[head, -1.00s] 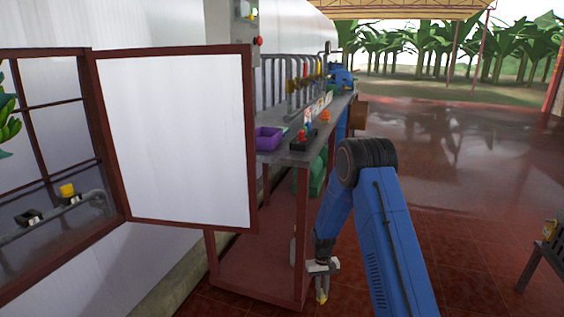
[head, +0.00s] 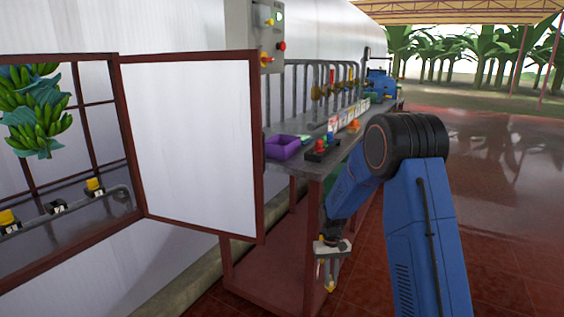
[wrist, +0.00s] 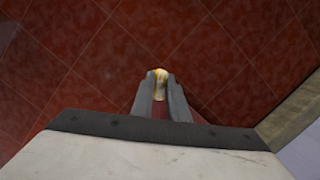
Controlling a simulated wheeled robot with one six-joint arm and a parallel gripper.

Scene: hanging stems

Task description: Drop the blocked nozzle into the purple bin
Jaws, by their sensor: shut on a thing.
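The purple bin (head: 283,147) stands on the near left part of the grey bench, close to the white door panel. My gripper (head: 330,284) hangs low beside the bench's front leg, below the bench top and apart from the bin. In the wrist view my gripper (wrist: 160,95) is shut on a small pale and yellow piece, the nozzle (wrist: 159,84), with red floor below it. The nozzle also shows as a small yellow tip in the head view (head: 330,288). Its far end and any blockage are too small to tell.
A framed white panel (head: 190,140) stands open left of the bench (head: 318,163). A black block with coloured knobs (head: 320,150) and a row of cards (head: 350,118) sit right of the bin. Bananas (head: 40,110) hang at left. The red floor (head: 500,220) at right is clear.

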